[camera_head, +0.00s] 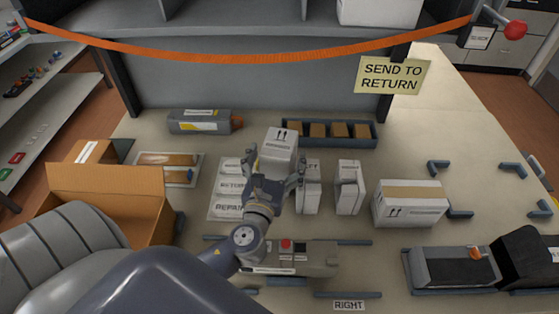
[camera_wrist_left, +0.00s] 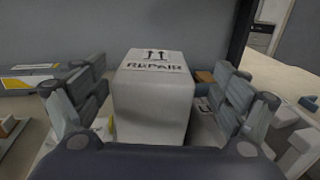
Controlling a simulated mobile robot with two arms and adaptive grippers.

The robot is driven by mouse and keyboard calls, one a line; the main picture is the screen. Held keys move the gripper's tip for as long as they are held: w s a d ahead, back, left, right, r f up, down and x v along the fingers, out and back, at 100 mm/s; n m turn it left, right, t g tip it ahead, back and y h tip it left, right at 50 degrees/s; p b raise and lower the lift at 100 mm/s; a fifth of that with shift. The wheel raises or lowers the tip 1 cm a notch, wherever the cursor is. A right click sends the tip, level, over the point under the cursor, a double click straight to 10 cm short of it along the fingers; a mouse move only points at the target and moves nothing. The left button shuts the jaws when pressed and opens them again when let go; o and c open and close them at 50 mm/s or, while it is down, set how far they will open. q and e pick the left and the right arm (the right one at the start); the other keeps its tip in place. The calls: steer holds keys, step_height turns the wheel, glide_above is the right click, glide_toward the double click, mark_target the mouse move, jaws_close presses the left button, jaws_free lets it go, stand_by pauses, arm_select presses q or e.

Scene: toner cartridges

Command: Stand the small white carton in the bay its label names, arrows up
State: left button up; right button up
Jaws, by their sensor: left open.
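A small white carton (camera_head: 280,142) is between the fingers of my left gripper (camera_head: 275,172). In the left wrist view the carton (camera_wrist_left: 152,100) shows the word REPAIR and two arrows on its upper face; the arrows point away from the gripper. Its near face is blank. The left gripper's fingers (camera_wrist_left: 155,95) are spread, one on each side, with visible gaps. A pale label board (camera_head: 226,211) lies to the left, with REPAIR and RETURN readable and a third label partly hidden. I cannot tell whether the carton touches the table. My right gripper is not in view.
White cartons (camera_head: 348,188) stand just right of the gripper; a wider one (camera_head: 410,204) is farther right. A blue tray of brown boxes (camera_head: 327,142) and a grey toner cartridge (camera_head: 200,122) lie behind. An open cardboard box (camera_head: 110,190) is left. An orange strap (camera_head: 230,58) hangs across the back.

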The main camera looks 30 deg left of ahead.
mark_target(279, 142)
arm_select(q)
steer(key=x, duration=0.2)
steer(key=p+x, duration=0.1)
steer(key=x, duration=0.1)
steer(key=shift+a, duration=0.4)
steer(key=shift+w+a, duration=0.1)
steer(key=shift+w, duration=0.25)
steer(key=shift+s, duration=0.1)
steer(key=c, duration=2.1)
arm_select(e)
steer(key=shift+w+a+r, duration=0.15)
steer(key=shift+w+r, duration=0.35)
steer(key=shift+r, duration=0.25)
arm_select(q)
steer(key=shift+o, duration=0.2)
steer(key=shift+r, duration=0.1)
